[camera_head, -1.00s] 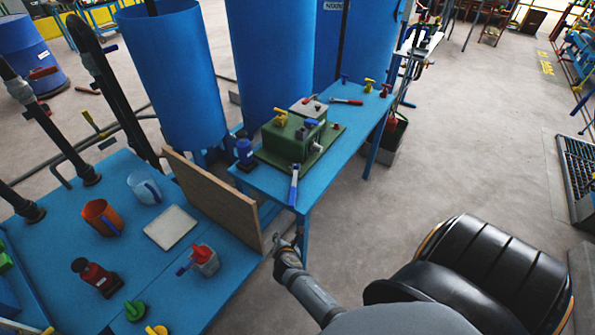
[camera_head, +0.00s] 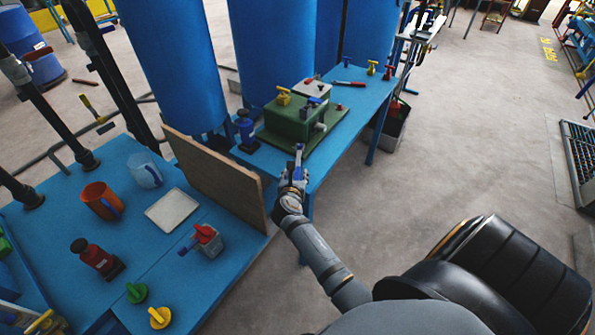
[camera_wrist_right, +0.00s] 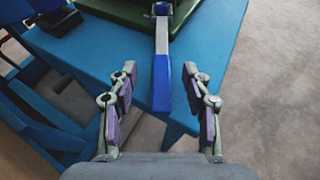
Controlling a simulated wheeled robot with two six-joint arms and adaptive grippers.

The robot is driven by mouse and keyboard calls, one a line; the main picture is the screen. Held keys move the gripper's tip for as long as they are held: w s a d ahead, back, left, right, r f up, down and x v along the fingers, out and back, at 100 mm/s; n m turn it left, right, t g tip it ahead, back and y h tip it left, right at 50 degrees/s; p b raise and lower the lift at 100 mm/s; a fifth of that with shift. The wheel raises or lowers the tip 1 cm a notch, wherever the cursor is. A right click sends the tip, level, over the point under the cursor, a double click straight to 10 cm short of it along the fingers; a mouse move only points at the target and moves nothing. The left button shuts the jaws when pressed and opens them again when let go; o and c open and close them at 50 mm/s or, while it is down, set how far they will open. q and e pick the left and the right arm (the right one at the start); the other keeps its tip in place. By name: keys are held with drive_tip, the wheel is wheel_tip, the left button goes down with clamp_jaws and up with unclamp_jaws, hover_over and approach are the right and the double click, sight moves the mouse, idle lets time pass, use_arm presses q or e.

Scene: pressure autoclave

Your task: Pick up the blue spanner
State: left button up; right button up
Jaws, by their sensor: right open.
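My right gripper (camera_head: 295,172) is at the near end of the spanner. In the right wrist view the right gripper (camera_wrist_right: 158,75) is open, with one finger on each side of the handle and a gap on both sides. My left gripper is not in view.
The blue bench (camera_head: 335,130) carries a green machine (camera_head: 290,122), a dark blue bottle jack (camera_head: 246,132) and a red-handled tool (camera_head: 349,84). A wooden board (camera_head: 215,178) stands left of my right arm, beside a lower blue table with cups and valves.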

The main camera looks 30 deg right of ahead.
sight(297, 168)
drive_tip(key=b+x, duration=0.1)
drive_tip(key=x, duration=0.1)
drive_tip(key=b+x, duration=0.2)
drive_tip(key=shift+d+f, duration=0.2)
drive_tip(key=shift+f, duration=0.1)
drive_tip(key=shift+w+d+r, duration=0.1)
drive_tip(key=shift+w, duration=0.1)
drive_tip(key=shift+s+r, duration=0.1)
drive_tip(key=shift+r, duration=0.1)
clamp_jaws()
